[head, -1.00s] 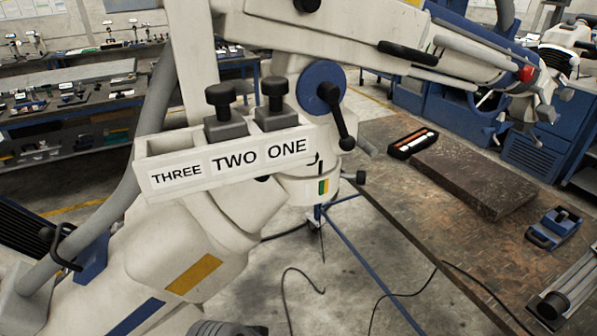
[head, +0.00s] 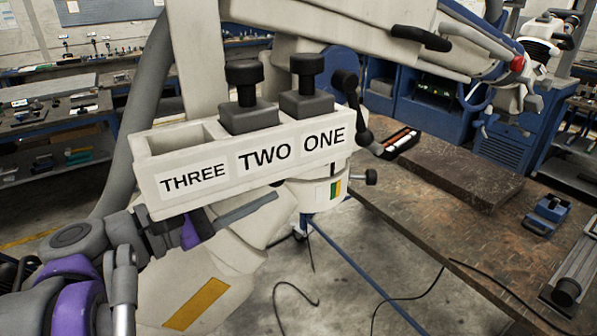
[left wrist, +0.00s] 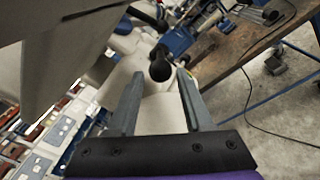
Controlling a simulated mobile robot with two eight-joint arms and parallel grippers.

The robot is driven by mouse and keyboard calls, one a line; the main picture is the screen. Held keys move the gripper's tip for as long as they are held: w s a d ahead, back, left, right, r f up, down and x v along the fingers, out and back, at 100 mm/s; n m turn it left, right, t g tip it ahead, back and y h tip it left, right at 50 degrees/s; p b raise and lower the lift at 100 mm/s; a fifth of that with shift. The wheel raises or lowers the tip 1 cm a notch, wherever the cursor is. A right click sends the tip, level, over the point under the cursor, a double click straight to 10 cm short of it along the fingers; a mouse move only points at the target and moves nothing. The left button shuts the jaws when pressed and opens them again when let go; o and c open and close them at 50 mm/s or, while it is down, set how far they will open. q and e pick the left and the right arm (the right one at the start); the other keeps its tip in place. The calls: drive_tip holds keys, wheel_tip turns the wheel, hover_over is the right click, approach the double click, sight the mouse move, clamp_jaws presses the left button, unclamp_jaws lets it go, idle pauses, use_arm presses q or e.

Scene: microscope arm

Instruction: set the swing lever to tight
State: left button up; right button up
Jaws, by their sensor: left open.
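A smaller black knob (head: 371,177) sticks out beside a green and yellow mark (head: 335,189) on the collar below. My left gripper comes in from the left below the box, with a grey finger (head: 248,209) showing under its front. In the left wrist view my left gripper (left wrist: 159,76) is open, and a black rounded knob (left wrist: 160,65) appears between and beyond its fingertips. My right gripper is not in view.
A cream box (head: 250,165) labelled THREE, TWO, ONE stands in front, with two black-knobbed blocks in it. A workbench (head: 430,215) with a dark slab (head: 470,175) is at right. Cables lie on the floor.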

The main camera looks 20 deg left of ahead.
use_arm(q)
drive_tip(key=b+x, duration=0.2)
drive_tip(key=x, duration=0.2)
drive_tip(key=b+x, duration=0.2)
drive_tip(key=x, duration=0.1)
drive_tip(key=shift+w+d+f+b, duration=0.2)
drive_tip(key=shift+w+b, duration=0.1)
drive_tip(key=shift+w, duration=0.05)
drive_tip(key=shift+w+d+r, duration=0.1)
drive_tip(key=shift+w+d, duration=0.15)
drive_tip(key=shift+w, duration=0.15)
clamp_jaws()
idle(0.7)
